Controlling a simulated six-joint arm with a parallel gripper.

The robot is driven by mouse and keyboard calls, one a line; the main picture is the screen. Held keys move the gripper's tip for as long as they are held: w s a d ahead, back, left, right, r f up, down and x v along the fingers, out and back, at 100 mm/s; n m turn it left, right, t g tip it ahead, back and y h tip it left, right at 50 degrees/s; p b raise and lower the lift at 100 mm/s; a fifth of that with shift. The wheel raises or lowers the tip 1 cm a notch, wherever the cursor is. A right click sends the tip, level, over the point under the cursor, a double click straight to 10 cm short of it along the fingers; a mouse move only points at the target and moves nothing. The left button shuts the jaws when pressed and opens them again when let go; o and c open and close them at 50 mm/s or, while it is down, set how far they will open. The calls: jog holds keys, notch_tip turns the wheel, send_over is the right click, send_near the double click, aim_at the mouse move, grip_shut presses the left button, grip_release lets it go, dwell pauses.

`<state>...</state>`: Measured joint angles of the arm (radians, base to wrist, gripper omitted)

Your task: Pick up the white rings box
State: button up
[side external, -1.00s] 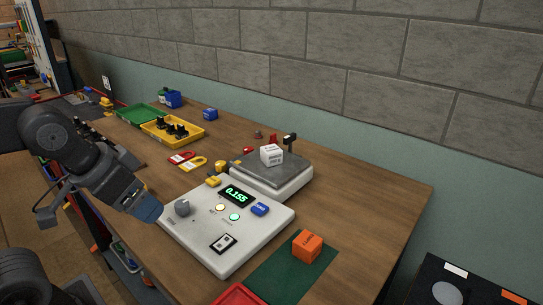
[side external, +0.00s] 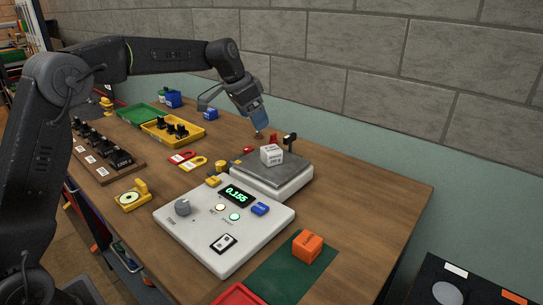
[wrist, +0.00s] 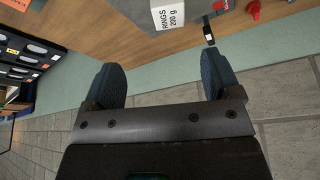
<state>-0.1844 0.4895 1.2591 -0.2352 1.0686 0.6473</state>
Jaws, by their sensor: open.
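The white rings box (side external: 271,155) is a small white cube with dark print. It sits on the grey pan (side external: 290,167) of the scale, near the pan's left-back part. In the wrist view the box (wrist: 167,16) shows at the top edge, partly cut off, with "RINGS" and "200 g" readable. My gripper (side external: 259,125) is above the table's back edge, behind and left of the box and apart from it. In the wrist view its two blue fingers (wrist: 162,75) are spread with nothing between them.
A scale console (side external: 225,225) reads 0.155 in front of the scale. A dark post (side external: 290,140) and red pieces (side external: 273,140) stand near the pan's back edge. An orange cube (side external: 307,246) sits on a green mat at the front right. The right of the table is clear.

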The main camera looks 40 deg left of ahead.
aim_at(270, 149)
jog(key=x, duration=0.9)
jog(key=shift+w+a, duration=0.2)
jog(key=shift+w, duration=0.2)
jog(key=shift+w+a+x, duration=0.1)
jog(key=shift+a+x, duration=0.05)
jog(key=shift+x, duration=1.2)
jog(key=shift+w+a+x, duration=0.1)
jog(key=shift+a+x, duration=0.05)
jog(key=shift+x, duration=1.2)
jog(key=shift+r, duration=0.1)
jog(key=c, duration=1.2)
